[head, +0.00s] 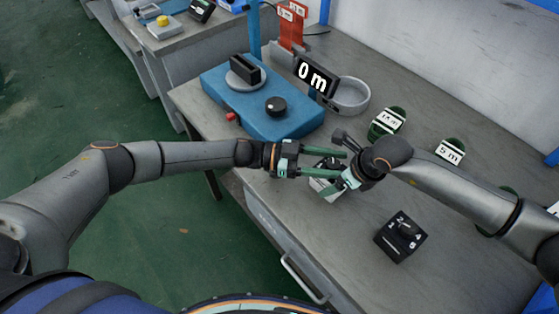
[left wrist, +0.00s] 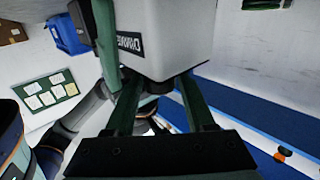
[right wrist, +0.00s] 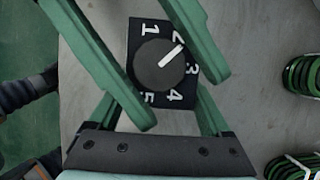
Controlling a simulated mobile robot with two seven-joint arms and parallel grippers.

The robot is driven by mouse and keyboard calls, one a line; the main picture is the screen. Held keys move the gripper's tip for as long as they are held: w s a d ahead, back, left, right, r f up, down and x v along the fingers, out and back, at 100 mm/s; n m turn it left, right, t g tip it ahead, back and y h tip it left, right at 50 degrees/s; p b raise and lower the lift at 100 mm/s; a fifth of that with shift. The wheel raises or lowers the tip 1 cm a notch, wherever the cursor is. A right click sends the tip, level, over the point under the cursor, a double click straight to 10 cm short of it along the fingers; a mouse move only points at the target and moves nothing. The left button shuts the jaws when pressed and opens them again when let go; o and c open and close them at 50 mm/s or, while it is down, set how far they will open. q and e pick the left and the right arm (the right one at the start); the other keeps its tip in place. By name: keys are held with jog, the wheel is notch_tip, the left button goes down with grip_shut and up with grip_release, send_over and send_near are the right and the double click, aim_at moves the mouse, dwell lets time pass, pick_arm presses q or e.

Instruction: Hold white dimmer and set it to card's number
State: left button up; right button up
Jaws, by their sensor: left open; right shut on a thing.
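The white dimmer (head: 325,188) is held off the table by my right gripper (head: 350,177). In the left wrist view its white body (left wrist: 170,35) carries a dark label, and a dark knob (left wrist: 158,86) sits between my left fingers. In the right wrist view its black face (right wrist: 142,26) shows numbers 1 to 5. The knob's white mark (right wrist: 171,56) points near 2, towards 3. My left gripper (head: 335,163) is open, its fingers on either side of the knob; I cannot tell if they touch it. The right fingertips are partly hidden.
A black dimmer (head: 401,237) stands on the grey table (head: 345,245). Behind are a blue machine (head: 262,112), a "0 m" sign (head: 317,76), a round grey dish (head: 350,96) and a red stand (head: 291,30) with white cards. Green cable coils (head: 387,123) lie to the right.

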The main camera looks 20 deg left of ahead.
pick_arm(q)
jog(key=n+t+y, duration=0.1)
jog(key=n+t, duration=0.1)
jog(key=t, duration=0.1)
jog(key=n+t, duration=0.2)
jog(key=t, duration=0.1)
jog(key=shift+s+y, duration=0.15)
jog(key=shift+y, duration=0.25)
jog(key=v, duration=1.2)
jog(key=w+r+m+g+h, duration=0.35)
jog(key=w+m, duration=0.25)
jog(key=w, duration=0.3)
jog(key=s+d+f+g, duration=0.1)
jog(key=d+g, duration=0.1)
jog(key=d, duration=0.1)
jog(key=s+d+f+m+g+y, duration=0.1)
jog(key=d+g, duration=0.2)
jog(key=d, duration=0.1)
jog(key=s+d+f+g, duration=0.1)
jog(key=d+g, duration=0.2)
jog(key=shift+s+d+f+y, duration=0.15)
jog(key=shift+d+f+y, duration=0.2)
jog(key=shift+f+t, duration=0.15)
jog(key=shift+t, duration=0.1)
jog(key=shift+n+t, duration=1.05)
jog(key=shift+t, duration=0.65)
jog(key=shift+n+t, duration=1.05)
jog(key=shift+t, duration=0.65)
jog(key=v, duration=1.2)
jog(key=shift+r, duration=0.2)
